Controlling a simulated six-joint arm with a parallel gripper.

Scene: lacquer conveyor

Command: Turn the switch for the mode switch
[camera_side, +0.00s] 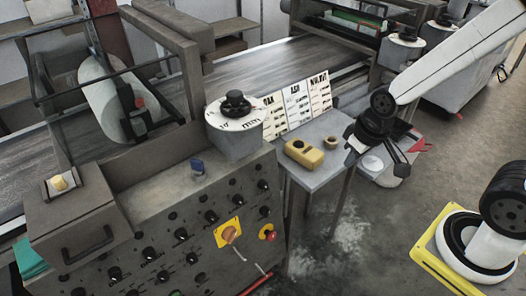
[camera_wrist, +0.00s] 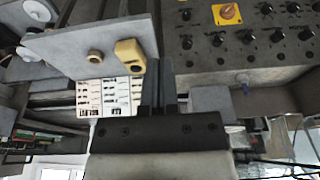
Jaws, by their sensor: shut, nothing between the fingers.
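A control panel (camera_side: 190,235) with several black knobs stands at the front left. On it is a yellow plate with an orange rotary switch (camera_side: 229,233); it also shows at the top of the wrist view (camera_wrist: 227,13). A black knob on a white dial (camera_side: 236,103) tops a grey box behind the panel. A small blue switch (camera_side: 197,167) sits on the panel's top. No readable label tells me which is the mode switch. My gripper (camera_side: 375,160) is shut and empty, beside the small table's right edge, apart from the panel. Its fingers also show in the wrist view (camera_wrist: 158,88).
The small grey table (camera_side: 320,177) carries a yellow device (camera_side: 304,153) and a brown ring (camera_side: 331,143). White cards (camera_side: 297,105) stand behind them. A red button (camera_side: 267,233) is right of the orange switch. The conveyor (camera_side: 285,65) runs behind; floor is clear in front.

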